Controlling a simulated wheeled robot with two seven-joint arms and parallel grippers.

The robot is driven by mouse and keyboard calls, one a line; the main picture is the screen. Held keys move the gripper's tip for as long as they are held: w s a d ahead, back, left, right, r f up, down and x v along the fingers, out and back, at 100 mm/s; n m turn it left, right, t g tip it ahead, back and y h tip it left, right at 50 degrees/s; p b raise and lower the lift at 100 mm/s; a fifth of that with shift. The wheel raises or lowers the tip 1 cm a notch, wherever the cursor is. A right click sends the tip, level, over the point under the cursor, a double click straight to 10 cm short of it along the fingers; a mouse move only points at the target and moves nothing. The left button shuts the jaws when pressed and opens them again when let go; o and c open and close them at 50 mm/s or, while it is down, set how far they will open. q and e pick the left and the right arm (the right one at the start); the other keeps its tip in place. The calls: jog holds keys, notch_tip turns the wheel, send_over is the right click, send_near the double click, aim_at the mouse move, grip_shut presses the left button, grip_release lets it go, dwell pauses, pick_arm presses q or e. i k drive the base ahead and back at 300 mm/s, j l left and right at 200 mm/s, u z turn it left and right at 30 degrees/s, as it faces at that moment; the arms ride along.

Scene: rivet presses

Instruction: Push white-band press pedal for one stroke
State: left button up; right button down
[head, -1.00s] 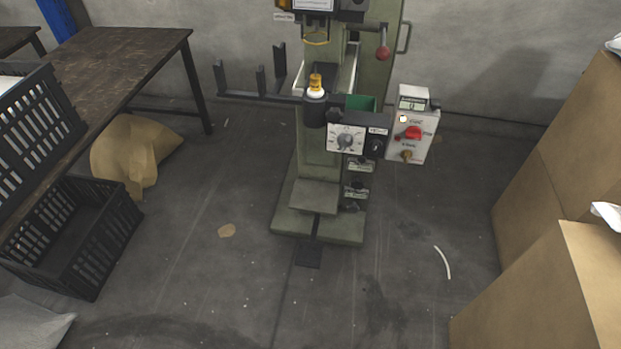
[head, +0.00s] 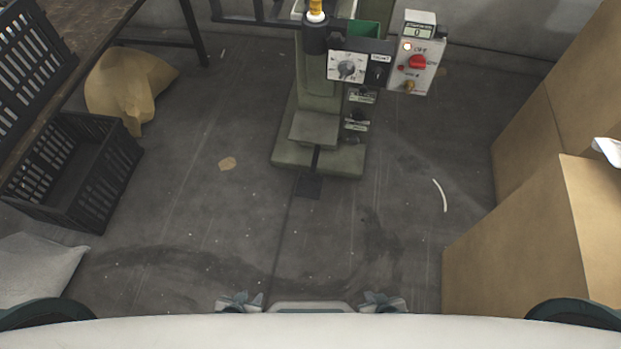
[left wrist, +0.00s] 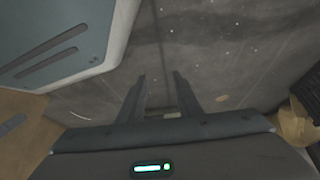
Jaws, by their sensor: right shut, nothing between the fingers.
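The green press (head: 318,133) stands at top centre, its upper part cut off in the head view. A white band (head: 316,17) rings the post below a yellow piece. The press pedal, a dark flat plate (head: 308,187), lies on the floor at the front of the press foot. My left gripper (head: 240,302) and right gripper (head: 383,302) show small at the bottom edge, partly hidden by my body, well short of the pedal. In the left wrist view the left fingers (left wrist: 160,90) stand apart with nothing between them. My right gripper is shut and empty.
A control box (head: 415,55) with a red knob is beside the press. Cardboard boxes (head: 540,220) stand at right. A black crate (head: 75,170), a tan sack (head: 130,85) and a pale bag (head: 38,268) lie at left. The floor before the pedal is clear.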

aim_at(309, 185)
jog(key=i+j+z, duration=0.35)
jog(key=j, duration=0.25)
jog(key=i+j+z, duration=0.15)
jog(key=j, duration=0.2)
jog(key=i+j+z, duration=0.2)
jog(key=j, duration=0.2)
jog(key=i+j+z, duration=0.15)
jog(key=j, duration=0.2)
jog(key=j+z, duration=0.15)
jog(key=j, duration=0.25)
jog(key=i, duration=0.05)
